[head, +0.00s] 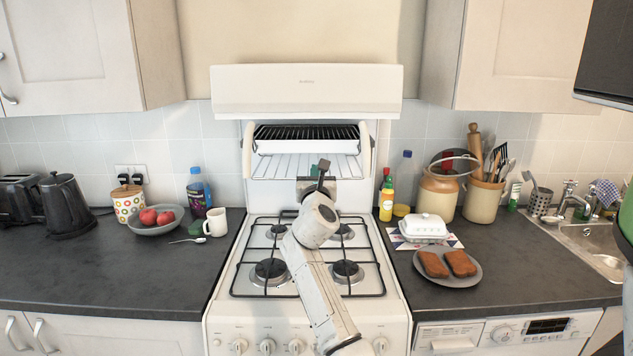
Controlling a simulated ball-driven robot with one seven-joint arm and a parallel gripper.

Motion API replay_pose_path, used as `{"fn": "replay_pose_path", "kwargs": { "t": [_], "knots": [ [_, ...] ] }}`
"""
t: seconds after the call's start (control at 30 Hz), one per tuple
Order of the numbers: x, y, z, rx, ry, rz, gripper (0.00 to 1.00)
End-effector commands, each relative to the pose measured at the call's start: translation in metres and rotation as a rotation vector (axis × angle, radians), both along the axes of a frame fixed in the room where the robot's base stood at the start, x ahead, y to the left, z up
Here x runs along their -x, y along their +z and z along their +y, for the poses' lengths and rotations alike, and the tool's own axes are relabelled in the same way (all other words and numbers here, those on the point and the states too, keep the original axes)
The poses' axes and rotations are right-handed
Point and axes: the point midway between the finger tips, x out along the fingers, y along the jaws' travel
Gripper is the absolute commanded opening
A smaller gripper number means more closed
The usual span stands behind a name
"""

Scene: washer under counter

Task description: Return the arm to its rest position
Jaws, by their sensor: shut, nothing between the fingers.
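My gripper (322,168) is at the end of my white arm, in the middle of the head view. The arm reaches up over the white gas stove (225,305) from the lower edge of the picture. The dark fingers point up and away, in front of the grill rack (275,167) above the hob. The fingers are together and hold nothing that I can see. The wrist hides part of the back of the hob, and I cannot tell whether the gripper touches the rack.
Left counter (100,270) holds a kettle (65,205), fruit bowl (157,219) and white mug (216,223). Right counter has a toast plate (448,271), butter dish (424,227), yellow bottle (386,201) and utensil crock (482,201). The grill hood (307,92) overhangs the stove. A sink (590,245) is far right.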

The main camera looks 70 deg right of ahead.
Motion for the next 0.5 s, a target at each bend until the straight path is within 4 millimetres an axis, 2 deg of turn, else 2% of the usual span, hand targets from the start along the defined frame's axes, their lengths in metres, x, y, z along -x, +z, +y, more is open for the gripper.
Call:
{"fn": "replay_pose_path", "kwargs": {
  "t": [0.03,0.2,0.5],
  "knots": [
    [0.003,-0.002,0.009,0.001,0.002,0.001,0.00],
    [0.011,-0.006,0.029,0.001,0.002,0.000,0.00],
    [0.016,-0.008,0.039,0.000,0.000,0.001,0.00]
  ]
}}
